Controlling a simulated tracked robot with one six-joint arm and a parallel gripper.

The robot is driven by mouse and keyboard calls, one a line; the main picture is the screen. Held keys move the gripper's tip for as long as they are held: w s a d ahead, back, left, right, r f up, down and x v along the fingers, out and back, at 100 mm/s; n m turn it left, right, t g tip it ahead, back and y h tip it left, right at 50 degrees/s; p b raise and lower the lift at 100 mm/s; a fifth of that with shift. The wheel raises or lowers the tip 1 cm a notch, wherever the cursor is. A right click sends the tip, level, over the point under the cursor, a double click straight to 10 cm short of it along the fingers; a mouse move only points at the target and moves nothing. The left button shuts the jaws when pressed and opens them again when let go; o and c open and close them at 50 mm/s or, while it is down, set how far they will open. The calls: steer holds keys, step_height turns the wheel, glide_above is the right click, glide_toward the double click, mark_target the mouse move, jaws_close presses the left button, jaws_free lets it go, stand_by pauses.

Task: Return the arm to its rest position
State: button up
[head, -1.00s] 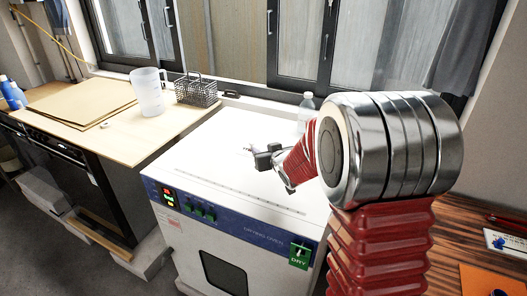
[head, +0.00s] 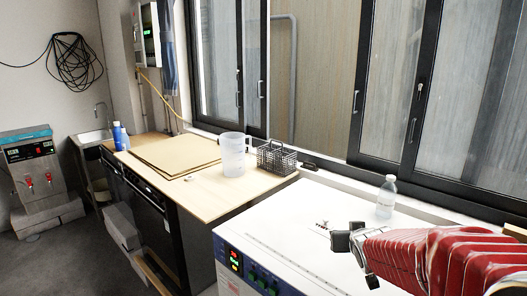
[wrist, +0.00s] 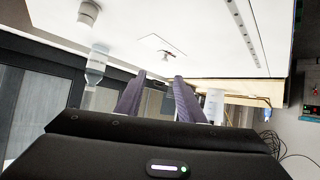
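My red arm (head: 425,258) reaches in from the lower right in the head view. My gripper (head: 343,239) is above the white top of the drying oven (head: 278,234), near its back part. In the wrist view, the two dark fingers of my gripper (wrist: 158,90) stand apart with nothing between them. That view is upside down, and the oven top (wrist: 125,25) fills its upper part. A small metal piece (wrist: 166,53) on the oven top shows beyond the fingers.
A clear bottle (head: 386,197) stands on the oven's back edge, behind my gripper. Left of the oven, a wooden counter (head: 215,197) holds a pitcher (head: 232,155), a wire basket (head: 276,158) and brown boards (head: 173,153). Windows line the back. Floor is open at far left.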

steer(key=s+a+g, duration=0.3)
steer(key=s+a, duration=0.1)
steer(key=s, duration=1.2)
steer(key=s+a+r+g+y, duration=0.1)
steer(key=s+a+g, duration=0.2)
steer(key=s, duration=1.3)
steer(key=shift+a+r, duration=0.25)
steer(key=shift+a, duration=0.25)
steer(key=shift+s, duration=0.1)
